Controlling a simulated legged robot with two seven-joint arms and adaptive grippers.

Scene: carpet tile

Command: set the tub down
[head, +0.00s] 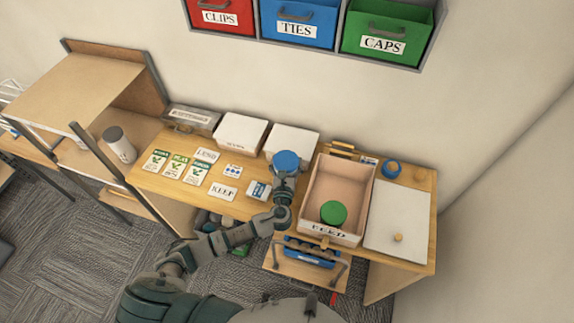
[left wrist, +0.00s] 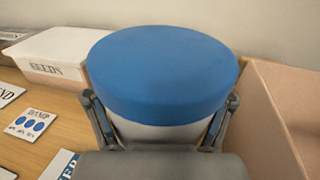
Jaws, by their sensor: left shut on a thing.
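The tub with a blue lid (head: 286,160) and a pale body is in my left gripper (head: 286,180), just left of the open wooden box. In the left wrist view the blue lid (left wrist: 162,72) fills the middle, and a finger presses each side of the pale body below it. The tub looks upright. Its base is hidden, so I cannot tell whether it touches the table. My right gripper is not in view.
The open wooden box (head: 312,230) holds a green round thing (head: 333,213). White boxes (head: 240,133) line the back. Cards (head: 223,191) cover the table's left part.

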